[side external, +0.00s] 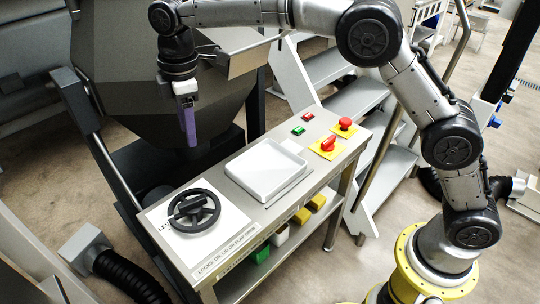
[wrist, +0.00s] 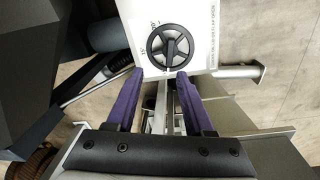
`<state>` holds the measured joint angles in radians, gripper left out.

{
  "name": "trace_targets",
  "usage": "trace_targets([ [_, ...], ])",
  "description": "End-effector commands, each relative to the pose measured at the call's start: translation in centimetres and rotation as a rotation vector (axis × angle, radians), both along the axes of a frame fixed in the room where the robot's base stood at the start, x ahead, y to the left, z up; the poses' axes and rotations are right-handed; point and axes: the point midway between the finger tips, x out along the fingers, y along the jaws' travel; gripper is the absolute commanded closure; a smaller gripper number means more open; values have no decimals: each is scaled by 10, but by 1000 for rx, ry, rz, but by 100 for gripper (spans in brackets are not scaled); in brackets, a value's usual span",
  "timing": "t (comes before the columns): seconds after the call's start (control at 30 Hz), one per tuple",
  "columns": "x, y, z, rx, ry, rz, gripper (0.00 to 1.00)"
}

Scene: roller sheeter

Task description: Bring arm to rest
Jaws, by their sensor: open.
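My gripper (side external: 190,125) hangs with its purple fingers pointing down, above and behind the steel work table (side external: 258,208) in the side external view. In the wrist view, the two purple fingers of my gripper (wrist: 159,88) stand apart, with nothing held between them. The black handwheel (side external: 193,210) lies flat on a white labelled plate at the left end of the table. It also shows beyond the fingertips in the wrist view (wrist: 170,46). The fingers are apart from the wheel and the table.
A white tray (side external: 265,170) sits mid-table. A red knob (side external: 328,143), a red push button (side external: 346,124) and small green and red buttons sit at the right end. A large dark hopper (side external: 150,70) stands behind. Grey stairs (side external: 335,75) rise behind the table. Coloured blocks lie on the lower shelf.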

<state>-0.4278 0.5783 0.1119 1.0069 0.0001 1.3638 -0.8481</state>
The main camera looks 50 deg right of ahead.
Motion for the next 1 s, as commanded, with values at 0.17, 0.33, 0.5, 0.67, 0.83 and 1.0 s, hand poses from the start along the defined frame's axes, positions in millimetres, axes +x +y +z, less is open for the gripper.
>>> trace_targets([
  [0.17, -28, -61, 80, 40, -99, -91, 48],
  [0.33, -74, -113, 124, 71, -172, -215, 48],
  [0.5, -131, -156, 147, 107, -239, -369, 48],
  [0.67, -191, -189, 149, 145, -297, -534, 48],
  [0.83, -255, -213, 126, 194, -349, -729, 48],
  [1.0, -310, -227, 81, 250, -378, -939, 48],
])
